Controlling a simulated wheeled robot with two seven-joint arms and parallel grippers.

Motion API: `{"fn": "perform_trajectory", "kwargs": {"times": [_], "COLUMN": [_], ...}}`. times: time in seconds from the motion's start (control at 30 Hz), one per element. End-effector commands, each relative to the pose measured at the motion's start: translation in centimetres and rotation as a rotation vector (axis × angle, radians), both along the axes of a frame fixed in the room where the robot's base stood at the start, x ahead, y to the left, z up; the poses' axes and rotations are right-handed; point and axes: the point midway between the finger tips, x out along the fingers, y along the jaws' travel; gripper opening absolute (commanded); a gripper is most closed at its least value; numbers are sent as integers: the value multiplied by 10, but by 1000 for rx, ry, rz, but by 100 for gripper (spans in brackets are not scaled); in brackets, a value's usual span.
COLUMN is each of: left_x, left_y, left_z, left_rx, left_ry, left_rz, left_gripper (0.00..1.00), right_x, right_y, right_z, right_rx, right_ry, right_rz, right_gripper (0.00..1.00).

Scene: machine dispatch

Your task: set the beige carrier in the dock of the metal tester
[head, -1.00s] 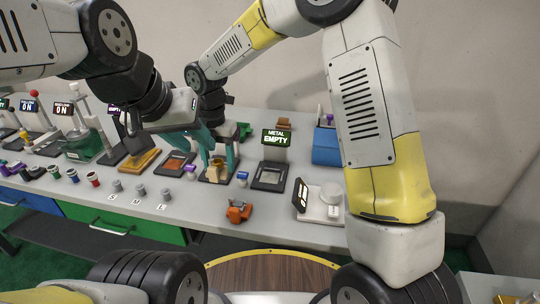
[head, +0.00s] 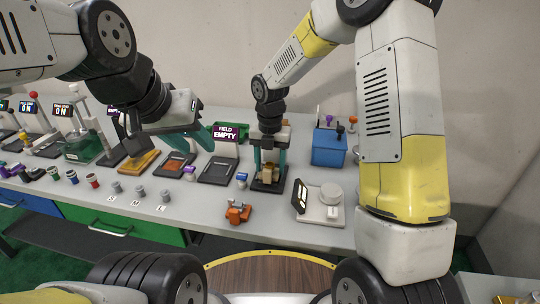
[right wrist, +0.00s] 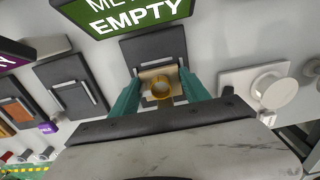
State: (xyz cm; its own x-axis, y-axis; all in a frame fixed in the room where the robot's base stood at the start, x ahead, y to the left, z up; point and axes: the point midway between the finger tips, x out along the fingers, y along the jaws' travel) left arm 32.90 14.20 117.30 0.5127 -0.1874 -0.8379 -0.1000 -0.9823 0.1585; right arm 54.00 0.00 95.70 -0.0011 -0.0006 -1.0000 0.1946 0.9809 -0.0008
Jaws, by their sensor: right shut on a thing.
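The beige carrier (head: 269,174) is between the teal fingers of my right gripper (head: 269,164), over the dark dock of the metal tester (head: 264,188). The right wrist view shows the carrier (right wrist: 148,75) with a brass-coloured ring in it, gripped by both fingers (right wrist: 160,88). The dock (right wrist: 150,46) lies beneath it, and the green display (right wrist: 135,12) reads EMPTY. I cannot tell whether the carrier touches the dock. In the head view my right arm hides the tester's display. My left gripper (head: 203,135) is off to the left, its fingers partly hidden and its opening unclear.
The field tester, with a purple EMPTY display (head: 225,133), stands just left. A white device with a round top (head: 325,203) is at the right, and a blue box (head: 328,147) is behind it. An orange part (head: 238,212) lies near the table's front edge.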

Motion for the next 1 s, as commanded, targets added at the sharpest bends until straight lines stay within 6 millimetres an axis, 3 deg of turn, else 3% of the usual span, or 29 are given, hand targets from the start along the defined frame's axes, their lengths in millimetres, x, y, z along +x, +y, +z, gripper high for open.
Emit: {"fn": "perform_trajectory", "kwargs": {"times": [0.57, 0.6, 0.67, 0.7, 0.87, 1.0], "left_x": [0, 0, 0, 0, 0, 0], "left_y": [0, 0, 0, 0, 0, 0], "left_z": [0, 0, 0, 0, 0, 0], "left_rx": [0, 0, 0, 0, 0, 0], "left_ry": [0, 0, 0, 0, 0, 0], "left_rz": [0, 0, 0, 0, 0, 0], "left_gripper": [36, 36, 36, 36, 36, 36], "right_x": [0, 0, -1, -1, -1, 0], "right_y": [0, 0, 0, 0, 0, -1], "right_z": [-16, -17, -17, -18, -14, 7], "right_rx": [-1, -1, -1, 0, 0, 0], "right_ry": [1, 1, 2, 3, 3, 0], "right_rz": [0, 0, 0, 0, -1, -3], "right_gripper": [8, 60, 72, 76, 76, 76]}}
